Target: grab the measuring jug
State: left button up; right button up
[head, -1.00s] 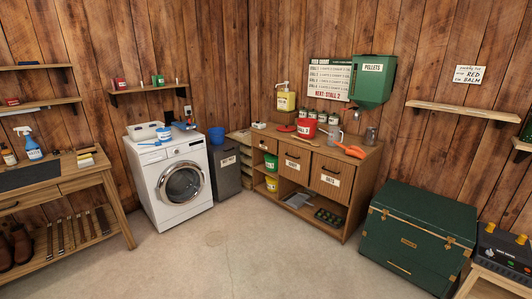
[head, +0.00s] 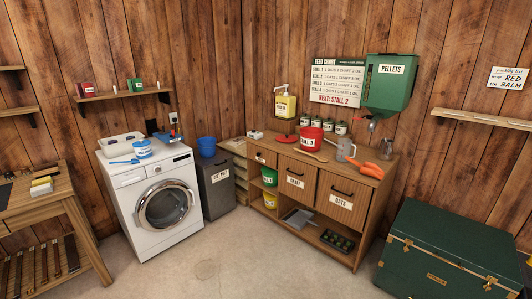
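A clear jug with a handle (head: 346,150), which looks like the measuring jug, stands upright on the wooden feed cabinet (head: 318,220) against the back wall. It is right of the red bucket labelled Stall 2 (head: 310,138) and left of an orange scoop (head: 371,170). A grey metal pitcher (head: 386,149) stands further right on the same top. Neither of my grippers is in view.
A white washing machine (head: 122,183) and a grey bin (head: 217,188) stand left of the cabinet. A green trunk (head: 425,250) stands to its right. The green pellets dispenser (head: 389,84) hangs above the cabinet top. The concrete floor in front (head: 235,265) is clear.

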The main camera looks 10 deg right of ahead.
aim_at(344, 145)
jog(key=i+j+z, duration=0.1)
jog(key=i+z, duration=0.15)
jog(key=i, duration=0.25)
jog(key=i+j+z, duration=0.2)
jog(key=i, duration=0.35)
jog(key=i+j+z, duration=0.2)
jog(key=i+z, duration=0.25)
jog(key=i+j+z, duration=0.3)
jog(key=z, duration=0.15)
jog(key=i+j+z, duration=0.45)
jog(key=j, duration=0.25)
jog(key=i+j+z, duration=0.2)
jog(key=j, duration=0.15)
jog(key=j+z, duration=0.2)
jog(key=j, duration=0.2)
